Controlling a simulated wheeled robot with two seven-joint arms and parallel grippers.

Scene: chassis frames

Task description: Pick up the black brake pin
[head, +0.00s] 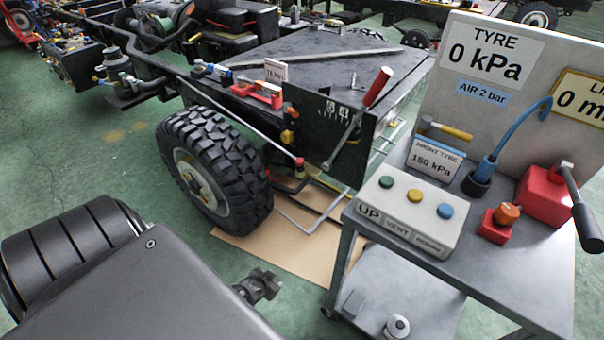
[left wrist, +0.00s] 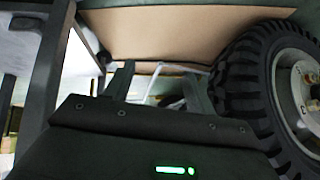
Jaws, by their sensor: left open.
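I cannot pick out the black brake pin with certainty in either view. My left gripper (head: 266,285) shows small and dark beyond my grey arm link in the head view, low between the tyre and the trolley. In the left wrist view its two fingers (left wrist: 157,88) stand apart, with nothing visibly held between them. The big black tyre (head: 238,180) is mounted at the side of the dark chassis (head: 330,95); it also shows in the left wrist view (left wrist: 245,75), to the right of the fingers. My right gripper is not in view.
A grey trolley (head: 500,270) with a button box (head: 410,228) and a gauge board (head: 520,50) stands at the right. A cardboard sheet (head: 240,247) and thin metal bars lie on the floor by the tyre. A red-handled tool (head: 377,87) leans at the chassis corner.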

